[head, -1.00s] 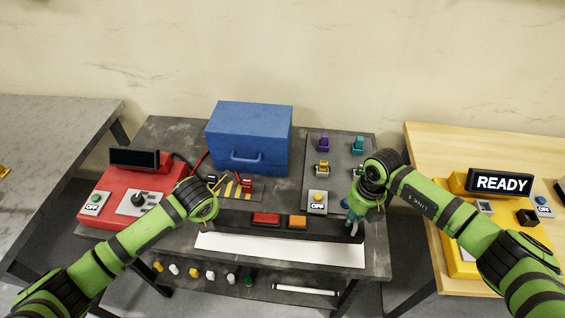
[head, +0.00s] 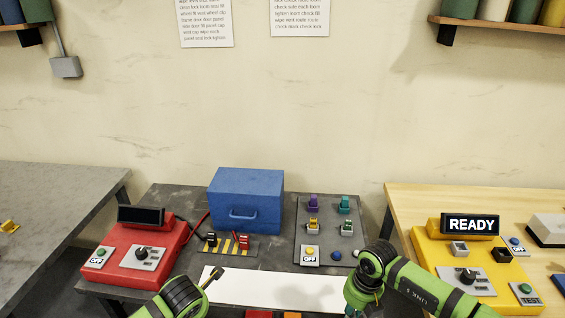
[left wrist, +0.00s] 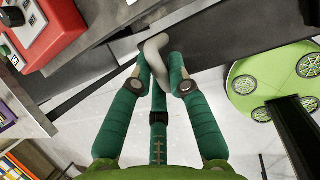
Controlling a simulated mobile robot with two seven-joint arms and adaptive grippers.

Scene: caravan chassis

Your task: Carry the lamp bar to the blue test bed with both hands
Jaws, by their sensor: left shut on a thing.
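The lamp bar shows at the bottom edge of the head view by its red lamp (head: 257,314) and orange lamp (head: 291,315); most of it is cut off. In the left wrist view my left gripper (left wrist: 160,62) is shut on the bar's grey curved handle (left wrist: 155,46). The dark bar (left wrist: 235,30) runs to the right from it. My right gripper (head: 364,302) is at the bottom of the head view, near the bar's right side; its fingertips are cut off. I see no blue test bed.
The dark workbench (head: 285,255) holds a blue case (head: 248,200), a red console (head: 130,252) and a white strip (head: 275,290). A wooden table (head: 395,200) with a yellow console (head: 425,250) stands right. A grey table (head: 60,220) stands left. Floor shows between them.

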